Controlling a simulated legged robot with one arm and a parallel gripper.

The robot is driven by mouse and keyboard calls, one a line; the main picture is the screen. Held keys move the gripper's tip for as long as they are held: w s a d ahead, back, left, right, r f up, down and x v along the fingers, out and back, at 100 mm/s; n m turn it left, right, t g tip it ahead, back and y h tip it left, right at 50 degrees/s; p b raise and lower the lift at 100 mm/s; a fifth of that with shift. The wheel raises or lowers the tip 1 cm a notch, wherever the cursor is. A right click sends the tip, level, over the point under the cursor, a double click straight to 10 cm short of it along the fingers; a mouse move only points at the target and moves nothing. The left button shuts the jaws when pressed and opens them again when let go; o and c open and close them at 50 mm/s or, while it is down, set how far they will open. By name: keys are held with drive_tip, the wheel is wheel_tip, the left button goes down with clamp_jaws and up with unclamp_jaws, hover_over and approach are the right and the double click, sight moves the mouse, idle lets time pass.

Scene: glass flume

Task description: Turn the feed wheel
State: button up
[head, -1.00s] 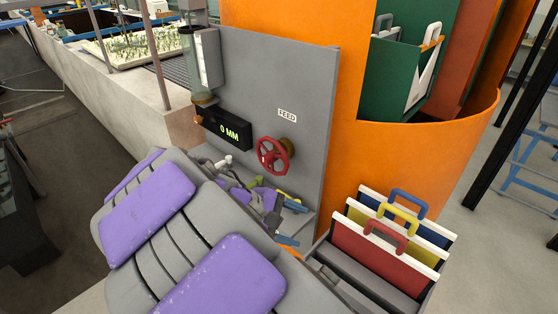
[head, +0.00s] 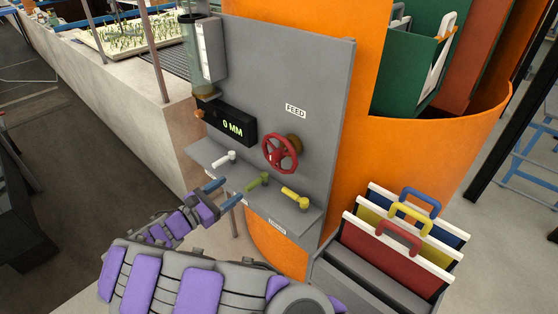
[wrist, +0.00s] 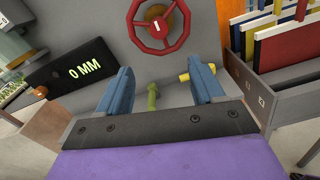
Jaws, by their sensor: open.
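The red feed wheel (head: 280,153) is mounted on a grey upright panel (head: 318,120) under a FEED label (head: 296,110). It also shows at the top of the wrist view (wrist: 158,25), beyond my fingers. My gripper (head: 222,192) is open and empty, with two blue fingers. It is in front of the panel's shelf, lower left of the wheel and apart from it. In the wrist view my gripper (wrist: 160,85) has the green handle (wrist: 152,97) showing between its fingers. A black display (head: 228,124) left of the wheel reads 0 MM.
A white handle (head: 224,160), a green handle (head: 257,182) and a yellow handle (head: 295,197) sit on the shelf below the wheel. A grey bin of coloured boards with handles (head: 330,265) stands at the lower right. An orange curved wall (head: 420,150) is behind.

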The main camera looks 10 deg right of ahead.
sight(270, 160)
drive_tip(key=b+x, duration=0.2)
drive_tip(key=x, duration=1.5)
drive_tip(key=shift+w+f+b, duration=0.15)
drive_tip(key=shift+w+b, duration=0.1)
drive_tip(key=shift+b, duration=0.1)
clamp_jaws()
